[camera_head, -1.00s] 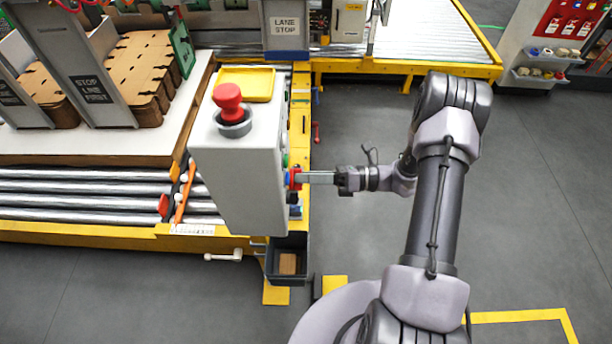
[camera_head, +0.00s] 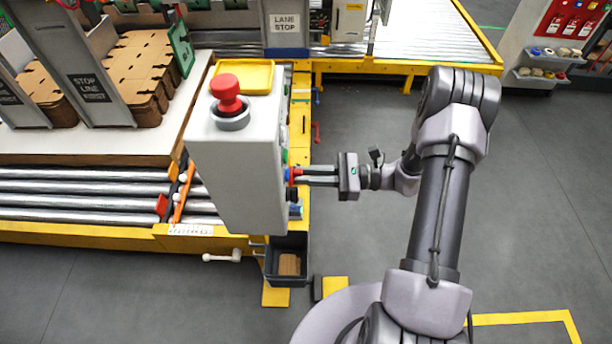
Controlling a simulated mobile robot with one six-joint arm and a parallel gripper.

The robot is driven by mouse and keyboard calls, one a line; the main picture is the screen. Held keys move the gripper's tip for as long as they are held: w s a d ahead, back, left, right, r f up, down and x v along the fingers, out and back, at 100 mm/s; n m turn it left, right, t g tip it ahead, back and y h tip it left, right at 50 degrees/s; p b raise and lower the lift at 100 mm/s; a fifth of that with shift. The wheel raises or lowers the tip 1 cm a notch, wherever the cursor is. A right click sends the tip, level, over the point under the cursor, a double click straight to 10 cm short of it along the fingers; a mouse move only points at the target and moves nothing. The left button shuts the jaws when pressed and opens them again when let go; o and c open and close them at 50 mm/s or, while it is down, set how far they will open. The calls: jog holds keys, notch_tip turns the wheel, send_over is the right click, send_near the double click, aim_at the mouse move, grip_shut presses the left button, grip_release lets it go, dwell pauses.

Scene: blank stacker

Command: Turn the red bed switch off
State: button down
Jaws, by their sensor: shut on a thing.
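The red bed switch (camera_head: 289,176) is on the right side face of the grey control box (camera_head: 238,170), seen edge-on. My gripper (camera_head: 303,175) reaches in from the right, with its fingertips at the switch. The fingers are shut on the red switch, though the tips partly hide it. The switch's exact angle is too small to tell from this side.
A green button (camera_head: 285,156) and a blue knob (camera_head: 295,212) are near the switch. A dark bin (camera_head: 287,262) hangs below. Open floor (camera_head: 350,240) lies to the right.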

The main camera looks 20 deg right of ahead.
jog(key=shift+s+f+n+b, duration=0.1)
jog(key=shift+n+b, duration=0.7)
jog(key=shift+n, duration=1.25)
jog(key=shift+s+f+n+b, duration=0.1)
jog(key=shift+n+b, duration=0.7)
jog(key=shift+n, duration=1.25)
jog(key=shift+r, duration=0.1)
jog(key=c, duration=1.4)
grip_release()
jog(key=p+v, duration=0.3)
jog(key=v, duration=1.4)
jog(key=shift+d+p, duration=0.15)
jog(key=shift+p, duration=0.15)
jog(key=shift+r, duration=0.1)
